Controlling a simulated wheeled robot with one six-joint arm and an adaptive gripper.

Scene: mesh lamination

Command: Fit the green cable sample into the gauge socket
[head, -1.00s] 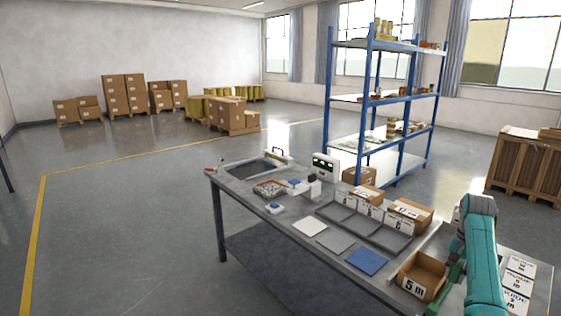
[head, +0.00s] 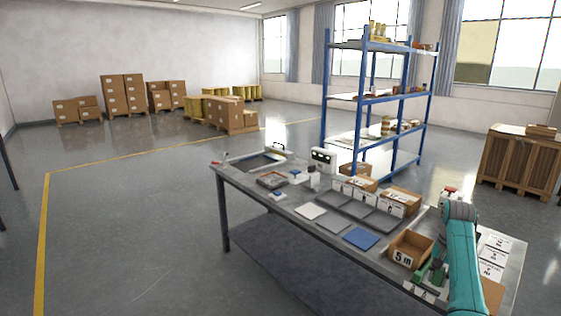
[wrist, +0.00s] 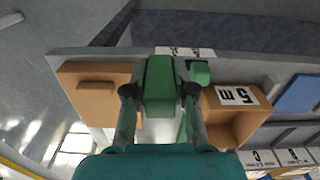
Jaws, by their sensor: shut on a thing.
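My gripper (wrist: 159,95) has its two dark fingers on either side of a green block (wrist: 159,82), which I take for the green cable sample. The block sits between the fingertips, near the table's edge in the wrist view. A smaller green piece (wrist: 200,72) shows just to its right; I cannot tell whether it belongs to the gauge socket. In the head view, green parts (head: 437,268) show beside my teal arm, near the 5 m box. The socket's opening is not clearly visible, and I cannot tell whether the block touches it.
An open cardboard box marked 5 m (head: 410,250) stands close by; it also shows in the wrist view (wrist: 236,115). Another brown box (wrist: 95,85) lies left of my gripper. A blue pad (head: 361,238) and grey trays (head: 365,213) lie farther along the table.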

